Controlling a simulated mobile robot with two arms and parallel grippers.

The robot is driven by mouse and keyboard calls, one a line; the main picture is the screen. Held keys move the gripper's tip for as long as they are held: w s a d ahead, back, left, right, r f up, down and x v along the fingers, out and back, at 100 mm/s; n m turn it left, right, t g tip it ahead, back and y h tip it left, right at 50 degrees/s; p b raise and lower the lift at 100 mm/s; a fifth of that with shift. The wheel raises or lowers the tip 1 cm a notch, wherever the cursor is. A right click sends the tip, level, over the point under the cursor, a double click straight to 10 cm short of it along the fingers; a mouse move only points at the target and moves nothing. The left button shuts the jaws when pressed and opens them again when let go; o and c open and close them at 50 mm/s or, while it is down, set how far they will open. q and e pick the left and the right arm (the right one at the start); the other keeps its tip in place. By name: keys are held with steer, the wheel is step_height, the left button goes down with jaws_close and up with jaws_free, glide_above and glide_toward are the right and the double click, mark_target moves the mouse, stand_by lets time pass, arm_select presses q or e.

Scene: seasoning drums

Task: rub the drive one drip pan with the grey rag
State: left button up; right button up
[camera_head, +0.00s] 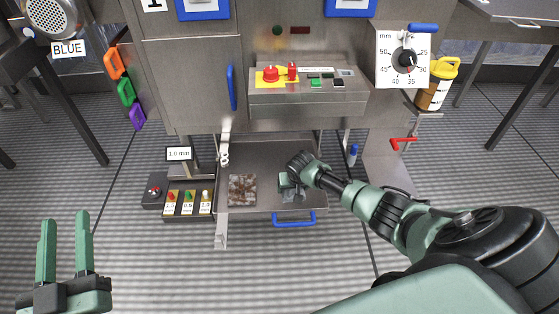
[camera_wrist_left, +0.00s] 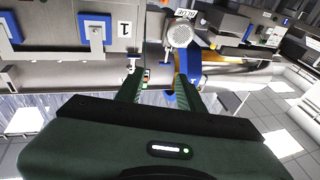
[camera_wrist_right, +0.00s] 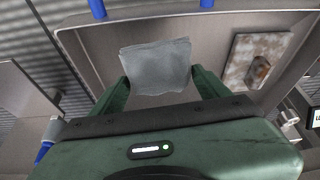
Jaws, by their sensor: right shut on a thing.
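The drip pan (camera_head: 262,160) is a pulled-out grey metal tray with a blue front handle (camera_head: 293,218), low under the machine. A brown, mottled stained patch (camera_head: 242,190) lies in its left part and shows at the right of the right wrist view (camera_wrist_right: 262,48). My right gripper (camera_head: 290,186) is over the pan's right part, to the right of the patch, shut on the grey rag (camera_wrist_right: 157,62). The rag spreads flat beyond the fingers; whether it touches the pan I cannot tell. My left gripper (camera_head: 65,224) is open and empty, well left of the pan.
A control box with coloured switches (camera_head: 188,202) stands left of the pan, below a "1.0 mm" sign (camera_head: 179,153). A red lever (camera_head: 403,143) and a yellow-lidded jar (camera_head: 437,84) are at right. Floor in front is clear.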

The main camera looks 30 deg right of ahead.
steer(key=shift+r, duration=0.3)
steer(key=shift+r+p, duration=0.3)
steer(key=shift+p, duration=0.3)
steer(key=shift+r+p, duration=0.3)
arm_select(q)
step_height(320, 180, down, 11)
steer(key=s+a+g+y, duration=0.1)
steer(key=a+g+y, duration=0.1)
steer(key=g, duration=0.4)
steer(key=shift+s+r, duration=0.2)
arm_select(e)
steer(key=shift+r, duration=0.2)
arm_select(q)
steer(key=shift+a, duration=0.1)
arm_select(e)
steer(key=shift+a+r, duration=0.1)
